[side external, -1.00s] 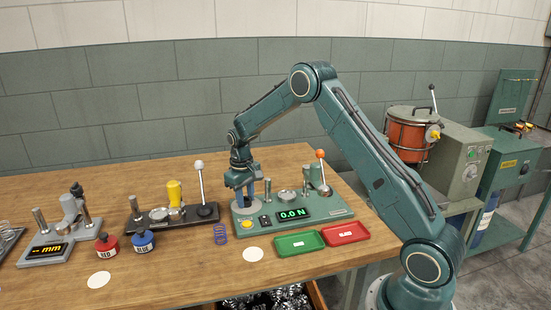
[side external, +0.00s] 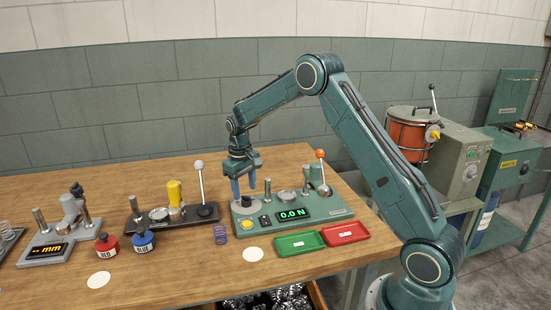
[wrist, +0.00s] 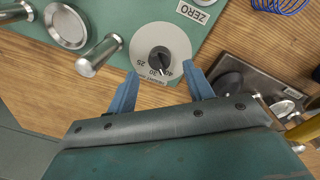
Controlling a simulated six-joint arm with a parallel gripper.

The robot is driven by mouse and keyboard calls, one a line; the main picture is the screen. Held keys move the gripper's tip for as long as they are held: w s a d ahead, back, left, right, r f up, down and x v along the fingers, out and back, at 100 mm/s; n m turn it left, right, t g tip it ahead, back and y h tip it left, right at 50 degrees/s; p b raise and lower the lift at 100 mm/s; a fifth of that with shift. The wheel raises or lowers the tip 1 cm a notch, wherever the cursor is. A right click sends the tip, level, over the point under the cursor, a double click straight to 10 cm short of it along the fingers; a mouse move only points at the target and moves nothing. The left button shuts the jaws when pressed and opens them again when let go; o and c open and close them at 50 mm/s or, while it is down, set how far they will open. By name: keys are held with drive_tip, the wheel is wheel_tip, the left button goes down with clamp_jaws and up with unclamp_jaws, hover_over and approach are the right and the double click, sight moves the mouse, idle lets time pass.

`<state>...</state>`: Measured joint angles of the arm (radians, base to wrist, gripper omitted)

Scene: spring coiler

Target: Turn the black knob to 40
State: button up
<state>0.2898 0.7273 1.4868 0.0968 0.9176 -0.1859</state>
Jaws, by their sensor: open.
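The black knob (wrist: 160,60) sits on a round pale dial on the green tester (side external: 325,213). In the wrist view, numbers including 25 and 30 show on the dial's lower edge, toward my gripper. The knob's pale mark points toward these numbers, but I cannot read its exact setting. My gripper (wrist: 162,72) is open and empty. Its two blue fingers stand on either side of the dial's near edge in the wrist view.
The tester has a green 0.0 N display (side external: 292,214), a yellow button (side external: 247,225), metal posts and an orange-topped lever (side external: 321,155). A green tray (side external: 299,243) and a red tray (side external: 346,233) lie in front. A blue spring (side external: 221,234) stands left.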

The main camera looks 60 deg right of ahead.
sight(244, 201)
wheel_tip(244, 201, up, 10)
drive_tip(key=shift+a, duration=0.3)
drive_tip(key=shift+r, duration=0.1)
idle(0.3)
